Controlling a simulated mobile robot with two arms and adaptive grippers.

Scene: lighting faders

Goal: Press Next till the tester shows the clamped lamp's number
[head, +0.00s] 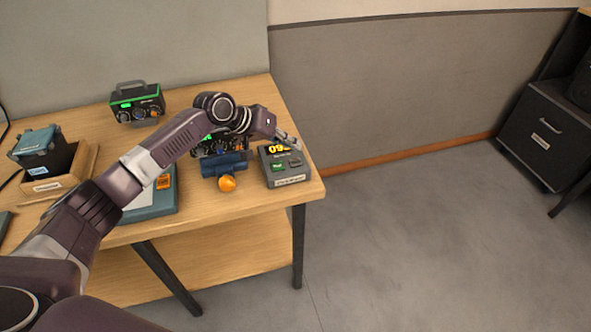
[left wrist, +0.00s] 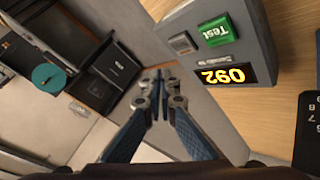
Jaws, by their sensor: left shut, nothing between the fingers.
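The tester (head: 287,181) is a grey box at the table's right end. It has a lit yellow display, a green Test button (head: 278,168) and a grey button (head: 295,162). In the left wrist view the display (left wrist: 222,75) appears upside down and reads 092; the grey button (left wrist: 182,43) sits beside the green one, its label illegible. An orange lamp (head: 227,183) is at the blue clamp (head: 222,166), left of the tester; I cannot read any number on it. My left gripper (head: 295,143) is shut and empty, over the tester's far edge. My right gripper is out of view.
A black device with a green display (head: 137,103) stands at the back left; another is partly hidden behind my left arm. A wooden tray (head: 88,165) with a dark box is at the left. A teal-edged board (head: 150,212) lies in front. Floor is clear right of the table.

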